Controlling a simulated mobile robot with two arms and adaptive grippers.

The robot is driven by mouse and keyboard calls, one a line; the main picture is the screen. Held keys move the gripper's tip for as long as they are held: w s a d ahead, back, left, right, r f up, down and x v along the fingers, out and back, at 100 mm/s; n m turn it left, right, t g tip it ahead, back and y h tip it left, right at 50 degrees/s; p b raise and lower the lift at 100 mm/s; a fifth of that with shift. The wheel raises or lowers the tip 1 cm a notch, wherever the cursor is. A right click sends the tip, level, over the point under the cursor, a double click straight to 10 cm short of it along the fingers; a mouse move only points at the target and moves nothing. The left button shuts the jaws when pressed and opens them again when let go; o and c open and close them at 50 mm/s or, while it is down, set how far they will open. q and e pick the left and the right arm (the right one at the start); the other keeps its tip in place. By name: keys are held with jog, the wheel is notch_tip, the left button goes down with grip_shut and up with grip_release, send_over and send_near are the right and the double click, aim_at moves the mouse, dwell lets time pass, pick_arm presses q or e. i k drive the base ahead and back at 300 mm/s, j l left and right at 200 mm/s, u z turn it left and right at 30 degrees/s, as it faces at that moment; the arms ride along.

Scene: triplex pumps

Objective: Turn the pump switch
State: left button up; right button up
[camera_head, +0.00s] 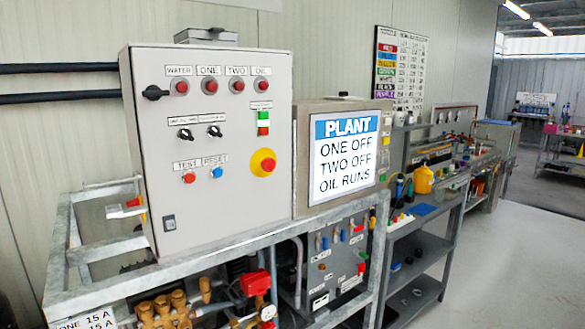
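A grey control cabinet (225,215) stands on a metal frame at the left. Two small black rotary switches, a left one (186,134) and a right one (215,131), sit mid-panel under labels too small to read. A larger black handle (154,92) is at the panel's upper left edge. I cannot tell which of these is the pump switch. Red lamps (210,86) sit in a row under WATER, ONE, TWO and OIL. Neither of my grippers is in view.
The panel also carries a red emergency stop on yellow (263,162), a green-and-red button block (263,123), a red TEST button (188,177) and a blue RESET button (216,172). A sign (345,155) reads PLANT, ONE OFF, TWO OFF, OIL RUNS. Floor (510,260) at right is clear.

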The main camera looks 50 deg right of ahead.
aim_at(185, 134)
jog(key=z, duration=1.25)
